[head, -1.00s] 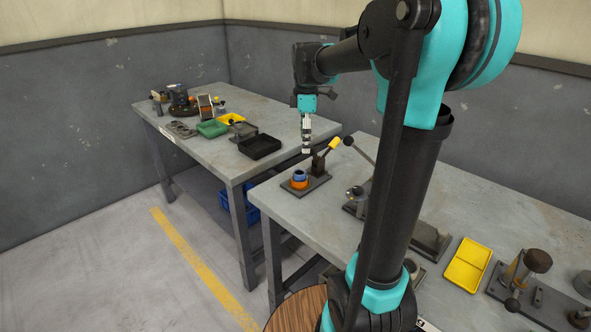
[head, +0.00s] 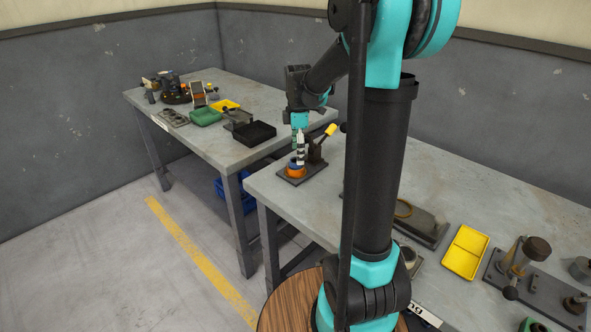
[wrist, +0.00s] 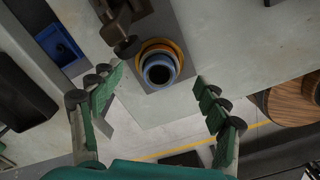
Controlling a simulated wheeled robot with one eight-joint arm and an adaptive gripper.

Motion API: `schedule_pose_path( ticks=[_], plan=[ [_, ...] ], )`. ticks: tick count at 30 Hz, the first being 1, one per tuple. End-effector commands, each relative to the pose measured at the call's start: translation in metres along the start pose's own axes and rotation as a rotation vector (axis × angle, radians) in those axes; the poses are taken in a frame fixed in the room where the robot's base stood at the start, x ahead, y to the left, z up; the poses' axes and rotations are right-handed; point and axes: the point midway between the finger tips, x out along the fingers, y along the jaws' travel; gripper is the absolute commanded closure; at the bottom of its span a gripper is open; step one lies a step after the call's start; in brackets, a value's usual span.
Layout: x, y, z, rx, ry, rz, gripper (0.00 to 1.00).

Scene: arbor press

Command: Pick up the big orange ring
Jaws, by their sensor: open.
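The big orange ring (head: 295,174) sits on a small dark fixture plate (head: 312,175) near the left end of the near table. A smaller blue ring (wrist: 149,76) lies on or inside it; in the wrist view the orange ring (wrist: 161,42) shows around the blue one, with a dark middle. My gripper (head: 299,161) points down just above the rings and partly hides them in the head view. In the wrist view its green fingers are spread wide, one on each side of the rings, with nothing between them. I cannot tell the exact height gap.
A yellow-handled lever (head: 330,130) stands right beside the rings on the same plate. A yellow tray (head: 466,252) and a press fixture (head: 525,265) are farther right. The other table holds a black tray (head: 249,133) and a green tray (head: 205,117). Bare tabletop lies around the plate.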

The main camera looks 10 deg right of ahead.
Motion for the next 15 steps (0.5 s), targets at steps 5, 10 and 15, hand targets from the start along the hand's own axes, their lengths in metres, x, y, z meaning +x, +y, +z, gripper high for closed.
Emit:
schedule_pose_path(
  ticks=[5,10,15],
  plan=[
    [0.015,0.000,-0.004,-0.001,0.000,0.000,0.25],
    [0.040,0.000,-0.008,0.000,0.000,0.000,0.25],
    [0.052,-0.001,-0.007,0.000,0.000,0.000,0.25]
  ],
)
